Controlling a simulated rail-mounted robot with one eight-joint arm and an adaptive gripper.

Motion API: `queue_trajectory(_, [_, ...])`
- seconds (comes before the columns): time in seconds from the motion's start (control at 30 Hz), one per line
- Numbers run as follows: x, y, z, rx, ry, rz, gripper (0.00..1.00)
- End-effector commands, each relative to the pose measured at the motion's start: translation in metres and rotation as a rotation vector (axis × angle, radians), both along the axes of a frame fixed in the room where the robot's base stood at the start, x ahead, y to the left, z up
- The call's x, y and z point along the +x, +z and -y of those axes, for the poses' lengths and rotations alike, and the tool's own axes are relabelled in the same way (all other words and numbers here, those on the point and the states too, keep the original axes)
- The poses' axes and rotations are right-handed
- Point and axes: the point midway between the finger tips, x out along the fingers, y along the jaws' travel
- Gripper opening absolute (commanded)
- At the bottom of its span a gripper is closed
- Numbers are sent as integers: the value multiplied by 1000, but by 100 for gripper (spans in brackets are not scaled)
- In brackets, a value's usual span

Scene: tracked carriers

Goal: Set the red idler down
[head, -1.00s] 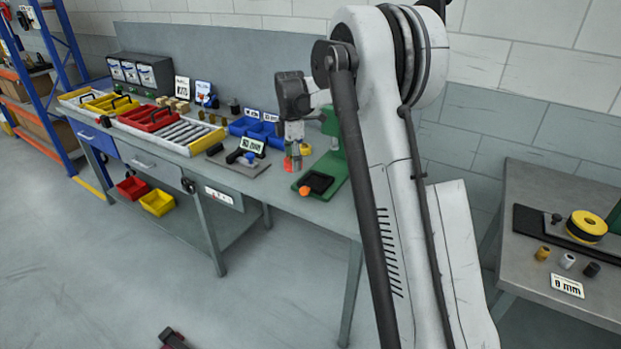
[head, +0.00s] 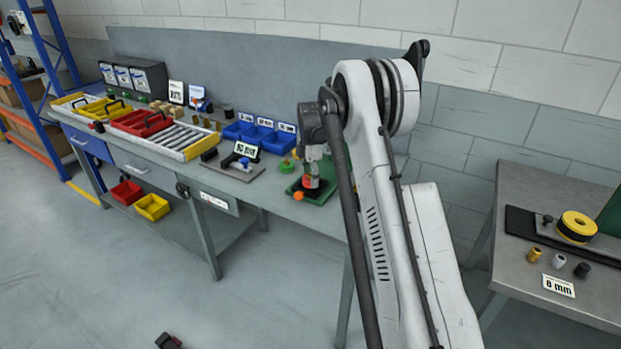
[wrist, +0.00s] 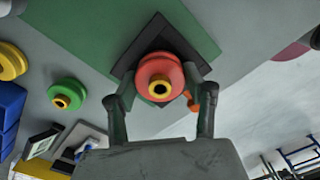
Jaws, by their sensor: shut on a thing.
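The red idler (wrist: 160,68), a round flanged piece with a yellow ring round a dark bore, is between the fingers of my gripper (wrist: 162,82) in the wrist view. My gripper is shut on it. In the head view, the red idler (head: 308,183) hangs under my gripper (head: 311,176), over the green stand (head: 322,198). In the wrist view it lies in front of a dark square pad (wrist: 150,38) on the green base (wrist: 195,20). Whether it touches the pad cannot be told.
A green idler (wrist: 67,95) and a yellow one (wrist: 10,62) stand on the bench beside the base. An orange ball-like knob (head: 298,196) is at the base's front corner. Blue bins (head: 258,135) and an "80 mm" sign (head: 246,150) are to the left.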

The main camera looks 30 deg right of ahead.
Motion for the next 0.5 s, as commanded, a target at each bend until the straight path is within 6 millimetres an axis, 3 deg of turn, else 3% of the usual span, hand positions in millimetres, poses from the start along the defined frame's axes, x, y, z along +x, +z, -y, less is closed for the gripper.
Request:
queue_trajectory(0.43, [0, -10, 0, 0, 0, 0, 7])
queue_trajectory(0.47, [0, -9, 0, 0, 0, 0, 51])
queue_trajectory(0.5, [0, -8, 0, 0, 0, 0, 56])
